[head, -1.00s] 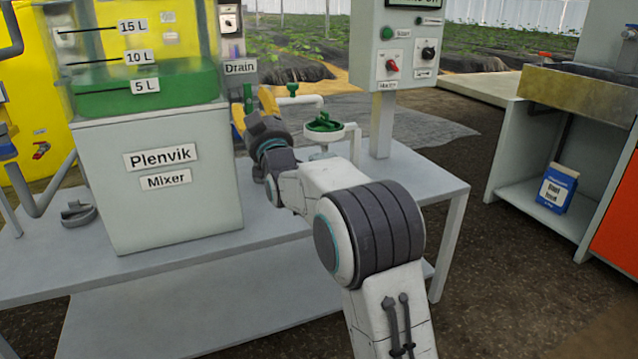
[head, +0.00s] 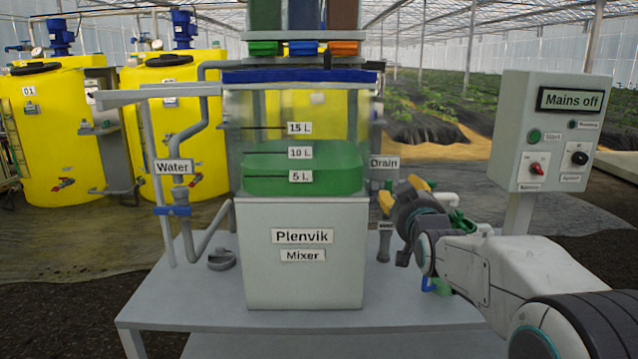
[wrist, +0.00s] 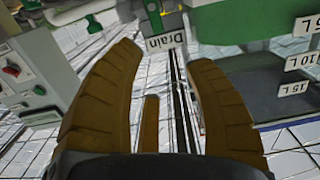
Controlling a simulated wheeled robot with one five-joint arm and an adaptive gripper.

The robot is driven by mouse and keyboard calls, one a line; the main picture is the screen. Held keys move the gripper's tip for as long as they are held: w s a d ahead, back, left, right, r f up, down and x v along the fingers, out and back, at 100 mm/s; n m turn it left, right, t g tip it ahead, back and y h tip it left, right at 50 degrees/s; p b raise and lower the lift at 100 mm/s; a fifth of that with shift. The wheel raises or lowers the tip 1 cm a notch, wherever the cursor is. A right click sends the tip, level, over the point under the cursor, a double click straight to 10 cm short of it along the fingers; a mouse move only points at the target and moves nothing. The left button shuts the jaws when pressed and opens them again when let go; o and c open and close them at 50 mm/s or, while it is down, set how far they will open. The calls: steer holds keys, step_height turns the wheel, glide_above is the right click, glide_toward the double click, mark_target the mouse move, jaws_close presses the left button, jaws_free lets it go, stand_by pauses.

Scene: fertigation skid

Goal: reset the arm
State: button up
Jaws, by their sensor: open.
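My gripper (head: 402,192) shows in the head view just right of the mixer tank, near the Drain label (head: 384,163). Its yellow-brown fingers are apart with nothing between them. In the wrist view my gripper (wrist: 165,75) is open, and the Drain label (wrist: 165,42) shows beyond the fingertips. The Plenvik mixer (head: 303,265) stands on the grey bench, its clear tank holding green liquid (head: 340,165) near the 10 L mark. My arm reaches in from the lower right and hides part of the drain piping.
The control box (head: 545,130) at right reads "Mains off". The Water pipe (head: 190,146) runs down at the tank's left. A grey cap (head: 222,259) lies on the bench (head: 180,300). Yellow tanks (head: 45,135) stand behind. The bench's left front is clear.

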steer(key=s+r+g+p, duration=0.3)
steer(key=s+p, duration=0.6)
steer(key=s, duration=0.4)
steer(key=s+r+g+p, duration=0.3)
steer(key=s+g+p, duration=0.3)
steer(key=s+p, duration=0.4)
steer(key=s+r+g+p, duration=0.4)
steer(key=s+p, duration=0.6)
steer(key=s, duration=0.8)
steer(key=shift+g, duration=0.5)
steer(key=shift+o, duration=0.4)
steer(key=shift+w+f, duration=0.2)
steer(key=shift+c, duration=0.8)
steer(key=w+f+t+b, duration=0.6)
steer(key=w+b, duration=0.8)
steer(key=w, duration=0.1)
steer(key=w+f+t+b, duration=0.6)
steer(key=w+f+b, duration=0.1)
steer(key=w+b, duration=0.7)
steer(key=w+f+t+b, duration=0.6)
steer(key=w+b, duration=0.8)
steer(key=w, duration=0.1)
steer(key=shift+t, duration=0.3)
steer(key=shift+p+x, duration=2.8)
steer(key=shift+x, duration=2.55)
